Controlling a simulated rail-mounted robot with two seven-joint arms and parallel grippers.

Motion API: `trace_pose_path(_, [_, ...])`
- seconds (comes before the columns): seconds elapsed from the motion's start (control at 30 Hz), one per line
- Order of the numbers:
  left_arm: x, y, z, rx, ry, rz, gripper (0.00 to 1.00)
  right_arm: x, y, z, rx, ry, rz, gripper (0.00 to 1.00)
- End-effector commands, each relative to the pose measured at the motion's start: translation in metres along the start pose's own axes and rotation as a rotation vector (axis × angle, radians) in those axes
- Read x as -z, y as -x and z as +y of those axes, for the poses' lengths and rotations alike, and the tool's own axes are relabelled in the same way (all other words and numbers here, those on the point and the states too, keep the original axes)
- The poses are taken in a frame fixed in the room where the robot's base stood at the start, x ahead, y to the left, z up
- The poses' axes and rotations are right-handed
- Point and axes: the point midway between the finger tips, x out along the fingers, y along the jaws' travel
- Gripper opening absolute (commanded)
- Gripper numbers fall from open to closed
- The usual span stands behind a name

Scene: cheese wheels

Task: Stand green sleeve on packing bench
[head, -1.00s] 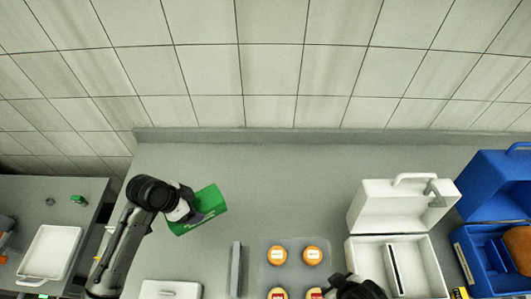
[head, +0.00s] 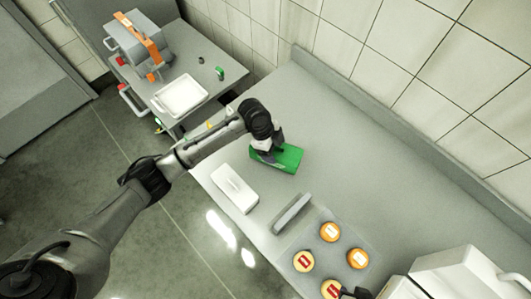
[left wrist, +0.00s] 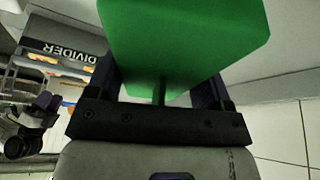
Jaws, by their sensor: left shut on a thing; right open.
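The green sleeve (head: 289,160) is a green box-like piece over the left end of the grey packing bench (head: 350,190). My left gripper (head: 270,150) is shut on it. In the left wrist view the green sleeve (left wrist: 185,35) fills the top middle between the fingers of my left gripper (left wrist: 160,90). In the head view its long side looks roughly level; I cannot tell whether it touches the bench. My right gripper (head: 345,293) is only partly in view at the bottom edge, close to the cheese wheels; it is open.
A white lidded box (head: 234,188) and a grey divider bar (head: 291,213) lie near the bench's front edge. Several orange cheese wheels (head: 330,231) sit on a grey mat. A white case (head: 455,275) stands at right. A side table holds a white tray (head: 180,95). The bench's back strip is clear.

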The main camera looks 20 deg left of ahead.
Motion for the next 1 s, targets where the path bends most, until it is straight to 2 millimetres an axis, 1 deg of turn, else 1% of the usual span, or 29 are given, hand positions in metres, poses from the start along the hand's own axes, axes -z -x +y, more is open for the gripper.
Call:
trace_pose_path(0.03, [-0.009,-0.001,0.004,-0.001,0.002,-0.001,0.51,0.001,0.002,0.001,-0.001,0.001,0.000,0.40])
trace_pose_path(0.1, [-0.018,-0.003,0.006,-0.001,0.001,-0.001,0.51,0.001,0.003,0.001,-0.003,0.003,0.000,0.40])
trace_pose_path(0.23, [-0.028,-0.005,0.010,0.000,-0.001,0.000,0.51,0.001,0.003,0.003,-0.006,0.008,-0.001,0.40])
trace_pose_path(0.37, [-0.032,-0.007,0.011,0.001,0.000,0.000,0.51,0.001,0.003,0.003,-0.008,0.009,-0.001,0.40])
trace_pose_path(0.6, [-0.043,-0.034,0.011,-0.002,0.002,-0.001,0.51,0.001,0.004,0.003,-0.007,0.008,-0.001,0.40])
trace_pose_path(0.7, [-0.046,-0.040,0.011,0.000,0.001,0.000,0.51,0.001,0.004,0.003,-0.007,0.007,-0.001,0.40])
trace_pose_path(1.0, [-0.047,-0.043,0.011,0.000,0.000,0.000,0.51,0.002,0.004,0.001,-0.002,0.000,0.000,0.40])
